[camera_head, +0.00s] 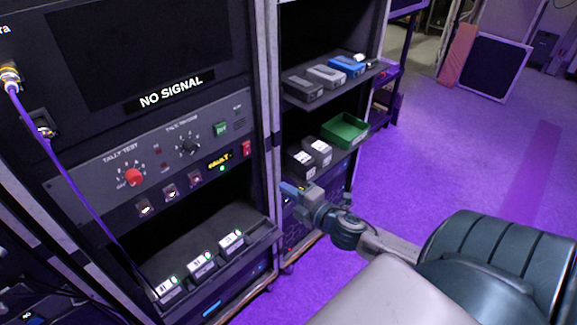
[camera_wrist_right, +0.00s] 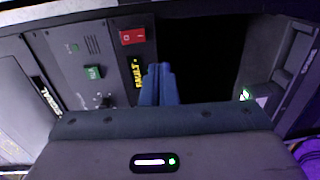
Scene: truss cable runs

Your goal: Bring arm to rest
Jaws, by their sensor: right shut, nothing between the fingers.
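My right gripper (camera_head: 293,190) reaches in from the lower right of the head view, in front of the lower part of the right-hand shelf rack. In the right wrist view its blue fingers (camera_wrist_right: 158,84) are together with nothing between them. Behind them in that view are the yellow FAULT label (camera_wrist_right: 136,72) and a red rocker switch (camera_wrist_right: 132,37) on the rack panel. Contact between fingertips and panel cannot be told from these frames. My left gripper shows in neither view.
The left rack has a NO SIGNAL screen (camera_head: 170,91), a red knob (camera_head: 133,176) and lit modules (camera_head: 201,262) on a low shelf. A purple cable (camera_head: 75,190) hangs at left. The shelf rack holds a green tray (camera_head: 345,131) and small boxes. The floor (camera_head: 450,150) at right is open.

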